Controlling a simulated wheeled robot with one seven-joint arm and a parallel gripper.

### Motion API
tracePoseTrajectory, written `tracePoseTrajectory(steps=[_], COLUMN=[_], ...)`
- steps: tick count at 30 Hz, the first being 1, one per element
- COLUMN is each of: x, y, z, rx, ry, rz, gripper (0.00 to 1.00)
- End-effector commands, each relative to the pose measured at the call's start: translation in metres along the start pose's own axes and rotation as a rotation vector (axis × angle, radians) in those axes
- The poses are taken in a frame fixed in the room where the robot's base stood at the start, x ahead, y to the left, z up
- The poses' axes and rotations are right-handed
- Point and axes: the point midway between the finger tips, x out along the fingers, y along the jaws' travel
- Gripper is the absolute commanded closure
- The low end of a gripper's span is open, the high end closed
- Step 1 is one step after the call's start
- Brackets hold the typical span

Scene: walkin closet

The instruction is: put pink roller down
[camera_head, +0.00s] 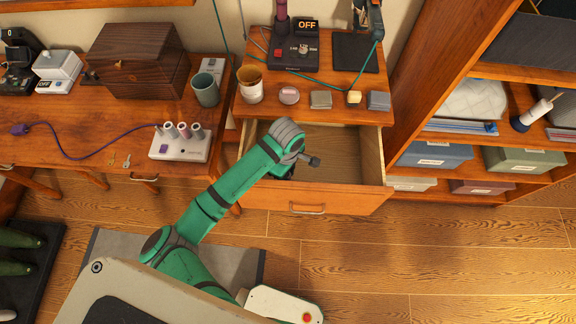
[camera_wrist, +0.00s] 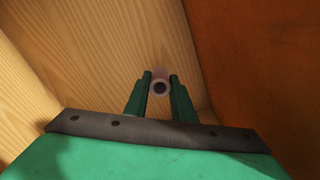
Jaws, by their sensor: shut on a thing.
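In the wrist view, the pink roller (camera_wrist: 160,76) is a small pale pink tube seen end-on. My gripper (camera_wrist: 160,92) has its two green fingers on either side of it and is shut on it. Pale wood panels surround it there. In the head view, my green arm reaches over the open drawer (camera_head: 345,145), and the arm hides the fingertips and the roller. I cannot tell whether the roller touches the drawer bottom.
The drawer front (camera_head: 300,199) is pulled out over the floor. A cup (camera_head: 250,85) and several small items stand on the desk top above it. A white roller holder (camera_head: 180,145) with several rollers is on the left table. Shelves (camera_head: 480,130) stand at right.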

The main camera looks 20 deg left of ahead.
Motion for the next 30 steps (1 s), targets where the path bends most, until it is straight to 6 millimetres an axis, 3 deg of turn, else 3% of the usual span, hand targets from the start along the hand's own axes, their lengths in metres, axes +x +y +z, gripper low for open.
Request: tracePoseTrajectory(steps=[3, 16, 20, 30], x=[0.015, 0.014, 0.025, 0.027], y=[0.000, 0.036, 0.034, 0.034], z=[-0.001, -0.022, -0.021, -0.020], rx=[-0.002, -0.001, -0.002, -0.002], ry=[0.001, 0.003, 0.001, 0.000], rz=[0.000, -0.001, -0.001, 0.000], gripper=[0.99, 0.99, 0.99, 0.99])
